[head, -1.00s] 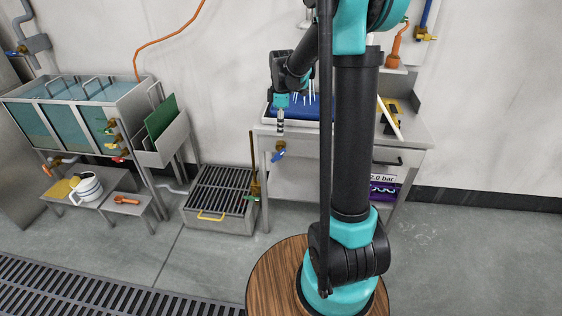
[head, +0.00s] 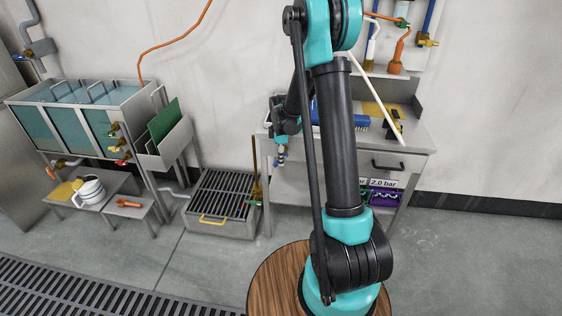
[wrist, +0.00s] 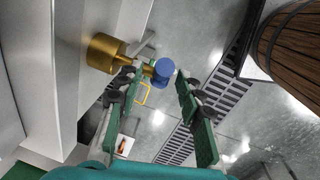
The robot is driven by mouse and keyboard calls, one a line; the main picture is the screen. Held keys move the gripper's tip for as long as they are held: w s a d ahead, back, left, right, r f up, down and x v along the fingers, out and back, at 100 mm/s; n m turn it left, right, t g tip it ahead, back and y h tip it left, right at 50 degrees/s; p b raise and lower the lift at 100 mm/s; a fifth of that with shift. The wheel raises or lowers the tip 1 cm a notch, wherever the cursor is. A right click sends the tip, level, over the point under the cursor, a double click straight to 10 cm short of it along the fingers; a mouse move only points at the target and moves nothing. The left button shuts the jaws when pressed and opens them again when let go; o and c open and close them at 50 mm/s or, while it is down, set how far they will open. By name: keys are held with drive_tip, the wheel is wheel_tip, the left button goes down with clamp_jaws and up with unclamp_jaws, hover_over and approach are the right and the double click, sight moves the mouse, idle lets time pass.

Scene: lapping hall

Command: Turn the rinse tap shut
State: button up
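A brass tap (wrist: 105,53) with a blue handle (wrist: 163,67) sticks out from the bench front. No label shows on it. My gripper (wrist: 160,80) is open, and its green-padded fingers stand to either side of the blue handle in the wrist view. I cannot tell whether a finger touches it. In the head view my gripper (head: 281,152) hangs at the bench's front left corner and mostly hides the tap.
The steel bench (head: 410,153) carries a blue rack (head: 361,121). A grated floor box (head: 222,195) with an upright pipe and a green-handled valve (head: 250,202) stands left of the tap. Tanks (head: 72,122) with more taps stand further left. Open floor lies in front.

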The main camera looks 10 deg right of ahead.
drive_tip(key=shift+w+f, duration=0.15)
drive_tip(key=shift+f, duration=1.2)
clamp_jaws()
